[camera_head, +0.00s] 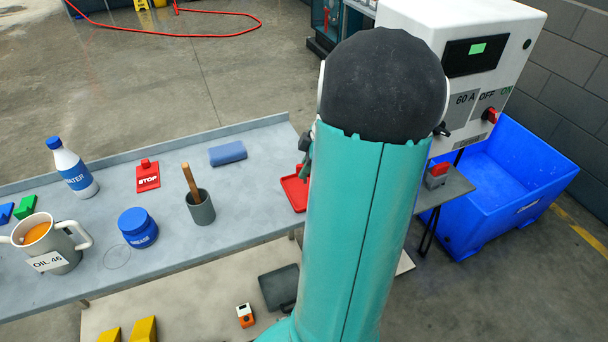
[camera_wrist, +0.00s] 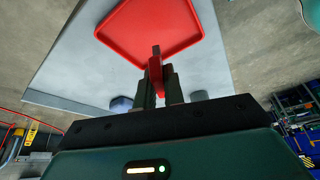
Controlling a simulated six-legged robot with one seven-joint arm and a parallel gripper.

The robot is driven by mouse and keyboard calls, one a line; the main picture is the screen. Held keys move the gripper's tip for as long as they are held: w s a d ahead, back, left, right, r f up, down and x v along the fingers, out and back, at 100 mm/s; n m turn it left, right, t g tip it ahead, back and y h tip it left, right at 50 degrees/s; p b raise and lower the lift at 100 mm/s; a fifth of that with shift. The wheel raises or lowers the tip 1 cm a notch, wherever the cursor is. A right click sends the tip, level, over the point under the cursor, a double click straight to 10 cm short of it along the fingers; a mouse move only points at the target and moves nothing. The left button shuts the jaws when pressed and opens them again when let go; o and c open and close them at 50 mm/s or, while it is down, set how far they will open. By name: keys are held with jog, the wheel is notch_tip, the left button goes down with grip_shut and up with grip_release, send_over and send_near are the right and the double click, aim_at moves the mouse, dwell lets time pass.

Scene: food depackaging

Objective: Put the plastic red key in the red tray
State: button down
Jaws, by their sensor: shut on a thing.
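My gripper (camera_wrist: 158,86) is shut on the plastic red key (camera_wrist: 155,70), which shows between its fingers in the wrist view. The key's narrow dark tip points toward the red tray (camera_wrist: 122,14) and overlaps the tray's near corner in the picture. I cannot tell how far the key is above the tray. In the head view the red tray (camera_head: 291,185) lies at the right end of the grey table, partly hidden by my teal arm. My arm hides the key and most of my gripper there.
A white control box (camera_head: 413,14) and a blue bin (camera_head: 545,185) stand at right.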

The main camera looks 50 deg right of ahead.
jog(key=shift+w+d+f, duration=0.2)
jog(key=shift+f, duration=1.65)
jog(key=shift+f, duration=0.15)
jog(key=c, duration=1.5)
grip_release()
